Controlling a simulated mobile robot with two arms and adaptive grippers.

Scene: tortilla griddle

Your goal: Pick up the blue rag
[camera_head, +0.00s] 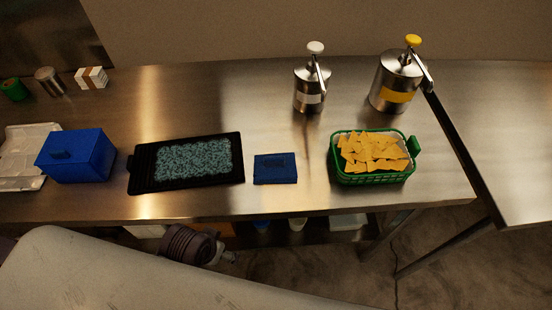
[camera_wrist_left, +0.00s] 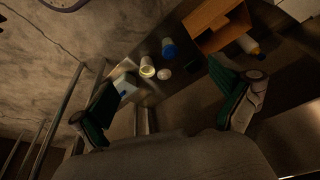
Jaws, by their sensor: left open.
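A flat, dark blue folded cloth, the blue rag (camera_head: 275,168), lies on the steel counter between the black tray and the green basket. My left gripper (camera_wrist_left: 168,102) shows in the left wrist view with its two green-padded fingers wide apart and nothing between them. In the head view my left arm comes in at the lower left, and its dark wrist end is below the counter's front edge, to the lower left of the rag and apart from it. The rag does not show in the wrist view. My right gripper is not in view.
On the steel counter (camera_head: 220,207) are a black tray (camera_head: 138,182), a green basket (camera_head: 375,179) of chips, a blue box (camera_head: 88,160) and two metal pump dispensers (camera_head: 310,90) (camera_head: 391,82). A lower shelf holds a brown box (camera_wrist_left: 212,25) and a blue cup (camera_wrist_left: 168,48).

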